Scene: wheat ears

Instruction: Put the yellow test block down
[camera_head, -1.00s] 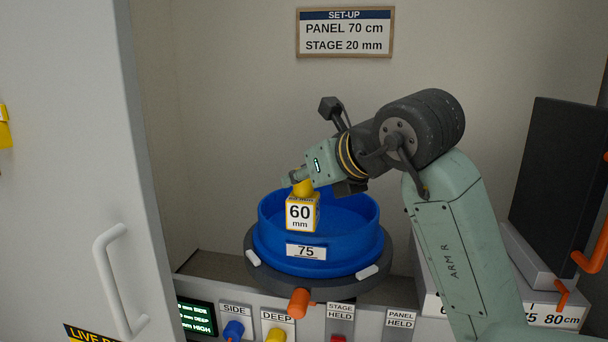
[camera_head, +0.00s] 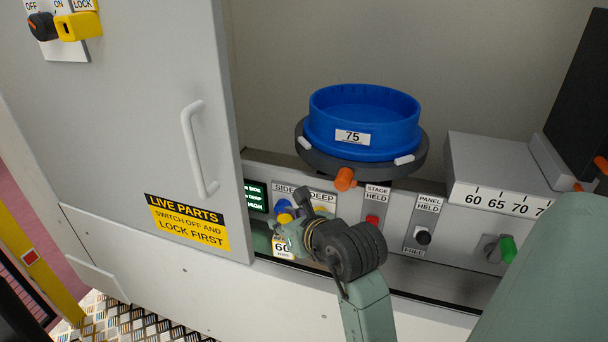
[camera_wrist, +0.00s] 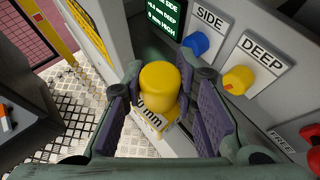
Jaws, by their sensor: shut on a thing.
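The yellow test block (camera_head: 283,247), with a white face marked 60 mm, is held in my gripper (camera_head: 288,237) in front of the lower control panel. In the wrist view, my gripper (camera_wrist: 162,95) has its two purple-padded fingers on either side of the block's yellow round knob (camera_wrist: 158,84). The block's labelled body (camera_wrist: 152,120) shows below the knob, partly hidden by the fingers. In the head view the arm and gripper cover part of the panel.
A blue ring (camera_head: 365,135) marked 75 sits on a dark round stage (camera_head: 312,146). The SIDE knob (camera_wrist: 195,44) and DEEP knob (camera_wrist: 238,80) are close to my gripper. A cabinet door (camera_head: 150,120) with a handle stands left. Patterned metal floor (camera_head: 140,322) lies below.

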